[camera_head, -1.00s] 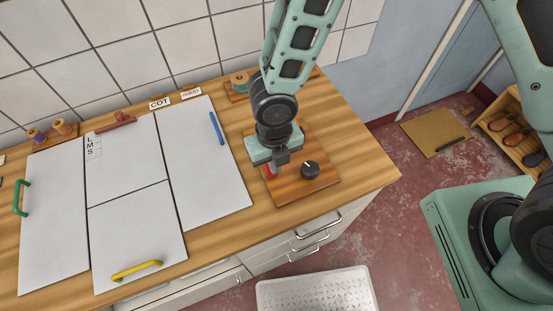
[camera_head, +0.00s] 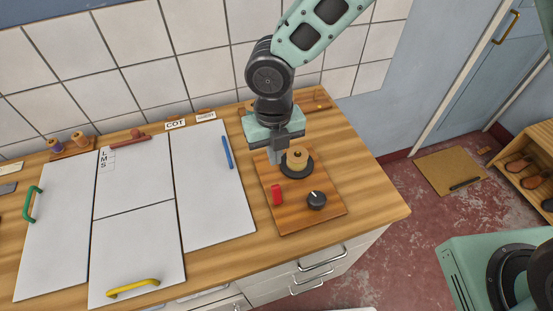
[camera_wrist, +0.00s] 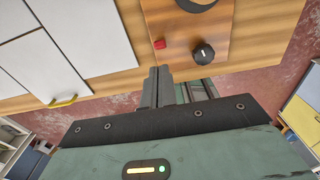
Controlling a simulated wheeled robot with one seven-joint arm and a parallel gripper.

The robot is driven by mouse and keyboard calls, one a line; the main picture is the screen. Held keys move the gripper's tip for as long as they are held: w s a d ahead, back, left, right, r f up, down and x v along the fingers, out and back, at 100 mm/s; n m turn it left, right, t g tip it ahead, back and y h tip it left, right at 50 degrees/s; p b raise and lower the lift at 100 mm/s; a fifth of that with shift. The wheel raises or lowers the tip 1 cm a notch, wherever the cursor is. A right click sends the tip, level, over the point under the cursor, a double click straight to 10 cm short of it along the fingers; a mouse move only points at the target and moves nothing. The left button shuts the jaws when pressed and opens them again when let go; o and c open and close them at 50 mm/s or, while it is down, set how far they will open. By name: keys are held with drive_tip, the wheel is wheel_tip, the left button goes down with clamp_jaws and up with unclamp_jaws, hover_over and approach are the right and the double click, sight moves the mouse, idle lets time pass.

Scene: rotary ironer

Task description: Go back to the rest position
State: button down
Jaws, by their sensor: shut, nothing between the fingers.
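My gripper (camera_head: 276,158) is shut and empty. I cannot tell whether the fingertips touch the board.
White panels (camera_head: 135,235) with green (camera_head: 32,204), yellow (camera_head: 133,288) and blue (camera_head: 227,152) handles lie left of the board. Thread spools (camera_head: 68,144) stand at the back left. The tiled wall (camera_head: 140,50) is behind. A shelf with shoes (camera_head: 530,168) stands at right.

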idle(0.4)
drive_tip(key=s+d+r+m+b, duration=0.2)
drive_tip(key=s+d+m+b, duration=0.3)
drive_tip(key=m, duration=1)
drive_tip(key=s+d+r+m+b, duration=0.2)
drive_tip(key=s+d+m+b, duration=0.4)
drive_tip(key=s+m, duration=0.4)
drive_tip(key=d+m, duration=0.1)
drive_tip(key=m, duration=0.5)
drive_tip(key=shift+s+d+m+t+y, duration=0.15)
drive_tip(key=shift+s+m+t+y, duration=0.15)
drive_tip(key=shift+s+y, duration=0.1)
